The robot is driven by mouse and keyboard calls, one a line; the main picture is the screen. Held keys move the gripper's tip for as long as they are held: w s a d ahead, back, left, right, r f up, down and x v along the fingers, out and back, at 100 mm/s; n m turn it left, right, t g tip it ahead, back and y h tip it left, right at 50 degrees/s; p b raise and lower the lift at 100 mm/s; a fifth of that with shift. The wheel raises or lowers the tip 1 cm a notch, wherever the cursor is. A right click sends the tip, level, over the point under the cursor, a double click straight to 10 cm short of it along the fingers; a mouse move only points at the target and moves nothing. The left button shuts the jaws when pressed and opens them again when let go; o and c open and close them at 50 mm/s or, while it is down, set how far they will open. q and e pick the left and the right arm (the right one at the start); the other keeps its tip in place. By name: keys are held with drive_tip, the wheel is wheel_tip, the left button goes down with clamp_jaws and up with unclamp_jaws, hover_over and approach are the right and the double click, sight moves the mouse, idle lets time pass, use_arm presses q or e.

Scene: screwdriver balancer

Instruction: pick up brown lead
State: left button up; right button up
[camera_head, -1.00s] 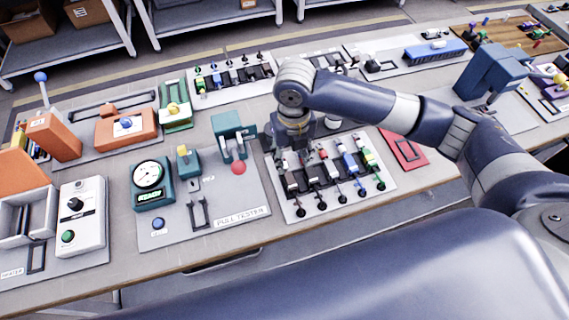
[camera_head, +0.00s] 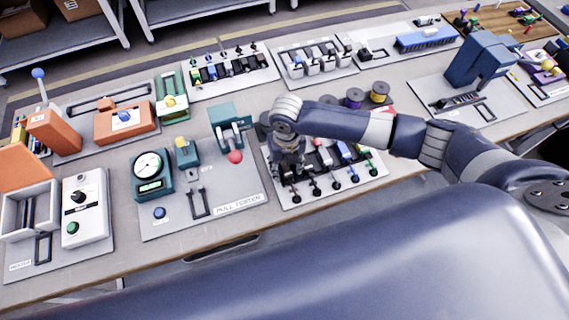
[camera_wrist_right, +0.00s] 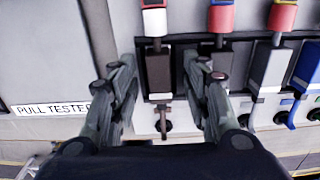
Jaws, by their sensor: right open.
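The rack of leads (camera_head: 284,204) lies right of the pull tester, partly hidden by my right arm. My left gripper is not in view.
A black-bodied lead (camera_wrist_right: 220,62) stands close to my right finger, with a grey one (camera_wrist_right: 270,68) and a blue one beyond. The pull tester (camera_head: 225,182) is just left of the rack. Spools (camera_head: 379,92) stand behind my forearm.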

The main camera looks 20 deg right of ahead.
drive_tip(key=c, duration=0.3)
clamp_jaws()
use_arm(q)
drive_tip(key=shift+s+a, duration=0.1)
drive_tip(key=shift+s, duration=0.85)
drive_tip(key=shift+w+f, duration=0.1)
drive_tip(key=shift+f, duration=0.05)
use_arm(e)
drive_tip(key=shift+r, duration=0.15)
